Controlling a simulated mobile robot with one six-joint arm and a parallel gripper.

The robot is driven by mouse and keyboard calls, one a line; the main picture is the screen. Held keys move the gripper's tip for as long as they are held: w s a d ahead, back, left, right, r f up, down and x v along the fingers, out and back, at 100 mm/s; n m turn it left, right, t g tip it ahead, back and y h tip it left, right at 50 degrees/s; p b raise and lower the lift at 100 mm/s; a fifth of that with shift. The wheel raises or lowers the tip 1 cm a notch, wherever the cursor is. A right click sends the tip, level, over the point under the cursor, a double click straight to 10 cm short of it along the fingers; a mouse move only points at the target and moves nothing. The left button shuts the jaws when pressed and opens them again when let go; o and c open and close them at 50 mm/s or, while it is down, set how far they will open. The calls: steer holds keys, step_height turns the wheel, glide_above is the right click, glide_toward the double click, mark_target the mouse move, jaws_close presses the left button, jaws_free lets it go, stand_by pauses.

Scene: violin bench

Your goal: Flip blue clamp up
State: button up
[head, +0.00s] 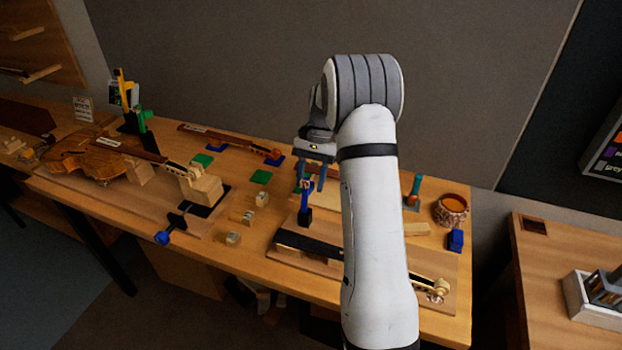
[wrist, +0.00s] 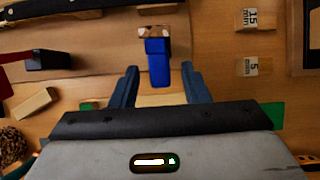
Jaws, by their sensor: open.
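The blue clamp (head: 305,199) stands on a black base (head: 304,217) at the back edge of the board with the black fingerboard. In the wrist view the blue clamp (wrist: 158,63) shows as a blue bar with a pale, brownish end. My gripper (head: 311,184) is open just above and behind the clamp in the head view. In the wrist view the two fingertips of my gripper (wrist: 160,74) lie on either side of the blue bar, with a gap on each side. I cannot tell how far above the clamp they are.
A black fingerboard (head: 310,244) lies on the front board. Small wooden blocks (head: 233,239) stand to the left. A violin body (head: 85,158) is at far left. My arm hides part of the bench.

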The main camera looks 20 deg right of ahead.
steer(key=v, duration=0.8)
steer(key=shift+b, duration=0.4)
steer(key=s+a+r, duration=0.1)
steer(key=s, duration=0.1)
steer(key=s+a+r+n+t+h, duration=0.1)
steer(key=s+a+r, duration=0.1)
steer(key=s+a+r+n, duration=0.1)
steer(key=s+r, duration=0.1)
steer(key=shift+s+a+r+t, duration=0.15)
steer(key=shift+a+r+t, duration=0.05)
steer(key=shift+a+t, duration=0.2)
steer(key=s+a+n+t+h, duration=0.1)
steer(key=s+a+n+t, duration=0.1)
steer(key=s, duration=0.9)
steer(key=s+a+n+t+h, duration=0.1)
steer(key=s+a+n+t, duration=0.2)
steer(key=s, duration=0.9)
steer(key=shift+s+a+f+n+t+h, duration=0.25)
steer(key=shift+a+f+n+h, duration=0.35)
steer(key=shift+a, duration=0.55)
